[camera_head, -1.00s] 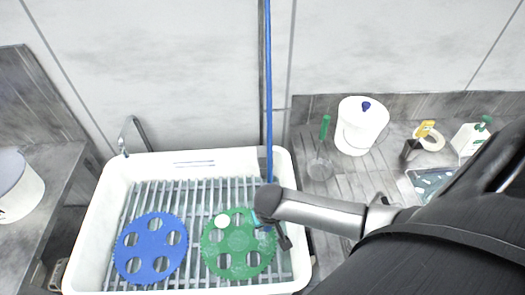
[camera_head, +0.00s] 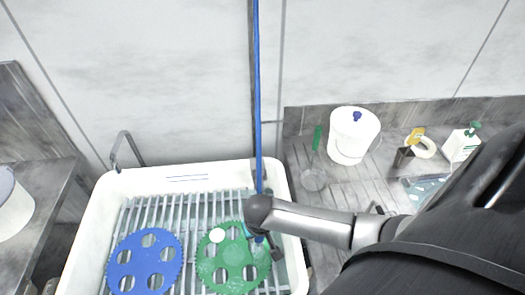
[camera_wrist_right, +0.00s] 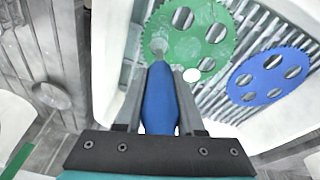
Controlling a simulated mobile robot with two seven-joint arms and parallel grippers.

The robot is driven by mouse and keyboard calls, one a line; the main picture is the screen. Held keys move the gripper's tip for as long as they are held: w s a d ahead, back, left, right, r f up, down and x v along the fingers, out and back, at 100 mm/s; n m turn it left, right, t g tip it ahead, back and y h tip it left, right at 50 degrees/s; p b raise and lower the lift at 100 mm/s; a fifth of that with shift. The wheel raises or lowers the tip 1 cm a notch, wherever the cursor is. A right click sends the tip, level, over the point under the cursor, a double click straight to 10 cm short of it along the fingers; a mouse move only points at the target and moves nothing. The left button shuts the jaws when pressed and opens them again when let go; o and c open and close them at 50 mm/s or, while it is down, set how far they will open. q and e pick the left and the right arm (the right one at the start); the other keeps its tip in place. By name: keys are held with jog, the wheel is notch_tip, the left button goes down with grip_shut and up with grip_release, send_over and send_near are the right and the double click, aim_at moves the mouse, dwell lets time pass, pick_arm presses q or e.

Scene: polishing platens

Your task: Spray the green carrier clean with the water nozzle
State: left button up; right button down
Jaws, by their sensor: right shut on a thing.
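The green carrier (camera_head: 231,262), a toothed disc with several holes, lies flat on the slatted rack in the white sink. Pale speckles show on its face in the right wrist view (camera_wrist_right: 197,42). A white round piece (camera_head: 217,236) shows at one of its holes. My right gripper (camera_head: 263,244) is over the carrier's right edge, shut on the blue water nozzle (camera_wrist_right: 160,100). The nozzle's tip points at the carrier; I cannot tell the gap. My left gripper is not in view.
A blue carrier (camera_head: 145,263) lies beside the green one in the sink (camera_head: 95,225). A blue hose (camera_head: 258,100) hangs down the wall.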

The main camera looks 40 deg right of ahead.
jog(key=w+a+b, duration=0.3)
jog(key=w+b, duration=0.1)
jog(key=w, duration=0.4)
jog(key=w+a+b, duration=0.4)
jog(key=w, duration=0.5)
dwell(0.8)
jog(key=shift+w+a, duration=0.1)
dwell(0.6)
jog(key=p+v, duration=0.1)
jog(key=p, duration=0.1)
jog(key=p+v, duration=0.1)
jog(key=v, duration=0.1)
jog(key=w+p+v, duration=0.1)
jog(key=p+v, duration=0.1)
jog(key=shift+d+r+p, duration=0.1)
jog(key=shift+d+p, duration=0.15)
jog(key=shift+p, duration=0.05)
